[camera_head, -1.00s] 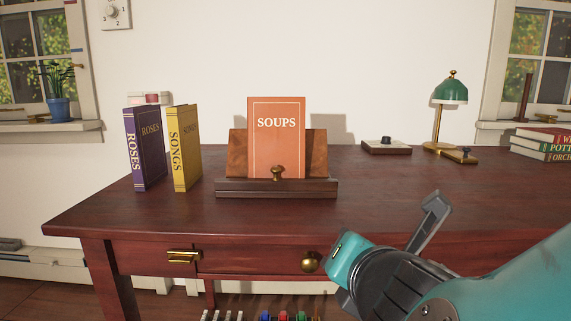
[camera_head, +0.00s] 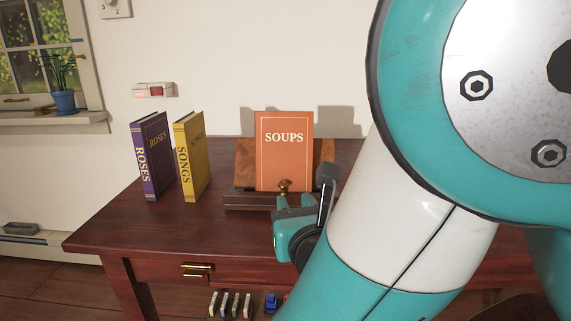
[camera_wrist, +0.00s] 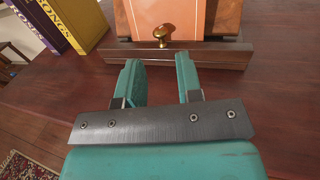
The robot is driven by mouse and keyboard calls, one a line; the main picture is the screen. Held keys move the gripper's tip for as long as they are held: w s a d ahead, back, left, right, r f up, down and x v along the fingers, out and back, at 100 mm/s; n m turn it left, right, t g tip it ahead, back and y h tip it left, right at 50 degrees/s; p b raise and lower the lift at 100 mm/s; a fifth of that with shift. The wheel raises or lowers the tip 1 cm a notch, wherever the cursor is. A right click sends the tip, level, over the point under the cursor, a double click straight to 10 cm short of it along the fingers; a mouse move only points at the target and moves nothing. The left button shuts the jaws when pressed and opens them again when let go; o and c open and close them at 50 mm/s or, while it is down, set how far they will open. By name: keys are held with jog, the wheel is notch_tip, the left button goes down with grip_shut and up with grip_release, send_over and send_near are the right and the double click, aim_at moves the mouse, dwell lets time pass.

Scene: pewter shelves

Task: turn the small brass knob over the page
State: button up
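The small brass knob (camera_head: 284,185) sits at the front of the wooden book stand (camera_head: 240,201), low in front of the orange SOUPS book (camera_head: 285,150) that leans upright on it. In the wrist view the knob (camera_wrist: 163,34) shows at the top middle, just beyond my fingertips. My gripper (camera_wrist: 160,72) is open, with a clear gap between its two teal fingers, and nothing is between them. In the head view my gripper (camera_head: 296,201) is just in front of the stand and close to the knob; I cannot tell the exact distance.
A purple ROSES book (camera_head: 151,157) and a yellow SONGS book (camera_head: 190,158) stand to the left on the desk (camera_head: 120,225). The drawer below has a brass pull (camera_head: 198,270). My own arm hides the right side of the desk.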

aim_at(284, 185)
jog(key=p+x, duration=0.2)
jog(key=x, duration=0.5)
jog(key=shift+w, duration=0.25)
jog(key=shift+c, duration=0.4)
jog(key=shift+a, duration=0.1)
grip_shut()
